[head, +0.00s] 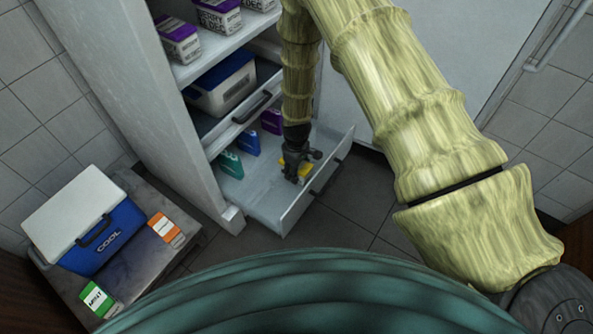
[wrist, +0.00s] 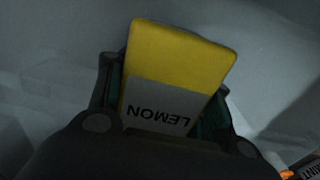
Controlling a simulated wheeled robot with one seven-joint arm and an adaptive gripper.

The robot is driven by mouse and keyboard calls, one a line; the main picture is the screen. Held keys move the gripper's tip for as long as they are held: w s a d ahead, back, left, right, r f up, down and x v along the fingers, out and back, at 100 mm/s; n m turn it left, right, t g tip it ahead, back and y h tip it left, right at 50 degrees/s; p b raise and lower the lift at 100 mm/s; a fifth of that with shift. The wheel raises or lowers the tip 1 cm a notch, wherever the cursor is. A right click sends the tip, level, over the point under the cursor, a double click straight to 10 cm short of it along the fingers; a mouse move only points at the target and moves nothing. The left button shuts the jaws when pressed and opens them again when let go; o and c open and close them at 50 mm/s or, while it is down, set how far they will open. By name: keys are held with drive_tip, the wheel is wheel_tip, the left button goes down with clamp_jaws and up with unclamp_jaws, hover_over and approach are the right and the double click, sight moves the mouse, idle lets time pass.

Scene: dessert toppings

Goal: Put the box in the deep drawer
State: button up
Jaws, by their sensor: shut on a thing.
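A yellow box with a grey label reading LEMON (wrist: 178,62) is between the fingers of my gripper (wrist: 165,110) in the wrist view. In the head view my gripper (head: 296,170) is low inside the open deep drawer (head: 262,205), near its front right, with part of the yellow box (head: 305,168) showing beside the fingers. My gripper is shut on the box. I cannot tell whether the box touches the drawer floor. A teal box (head: 231,163), a blue box (head: 248,141) and a purple box (head: 271,121) stand in the drawer's back left.
A shallower drawer (head: 228,122) is above, with a blue-lidded container (head: 222,85) behind its front. Several purple-topped boxes (head: 178,40) stand on the upper shelf. At left, a low table holds a blue cooler (head: 105,235), an orange box (head: 163,227) and a green MINT box (head: 97,297).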

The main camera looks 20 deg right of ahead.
drive_tip(key=o, duration=1.2)
drive_tip(key=shift+o, duration=0.2)
wheel_tip(320, 180, up, 12)
drive_tip(key=p, duration=0.4)
drive_tip(key=shift+r, duration=0.1)
